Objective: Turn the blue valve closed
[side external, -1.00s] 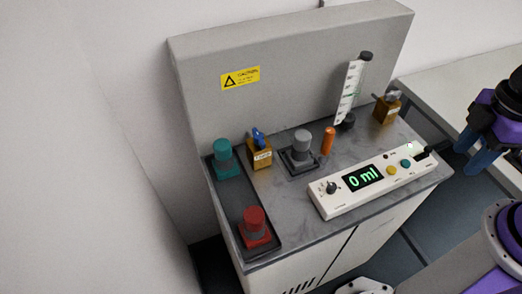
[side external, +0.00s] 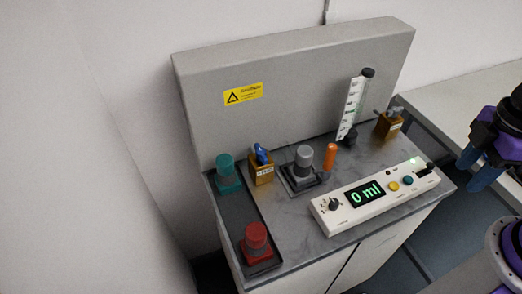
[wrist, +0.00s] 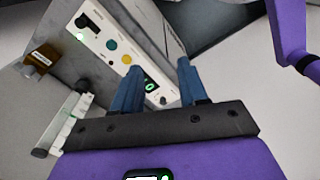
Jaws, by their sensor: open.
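The blue valve has a small blue handle (side external: 262,155) on a brass-coloured block (side external: 262,175) with a white label. It stands at the back left of the bench top in the side external view, between a teal-capped container and a grey-capped one. The exact angle of its handle is too small to tell. My gripper (side external: 473,170) is at the far right of that view, off the bench's right side and far from the blue valve. In the wrist view, its two blue fingers (wrist: 158,78) are apart with nothing between them. The blue valve does not show there.
A white control box (side external: 375,195) reading "0 ml" lies along the front right. A graduated cylinder (side external: 354,105) and a second brass valve (side external: 389,125) stand behind it. A red-capped container (side external: 256,240), teal container (side external: 227,170), grey container (side external: 303,165) and orange cylinder (side external: 330,157) stand on the bench.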

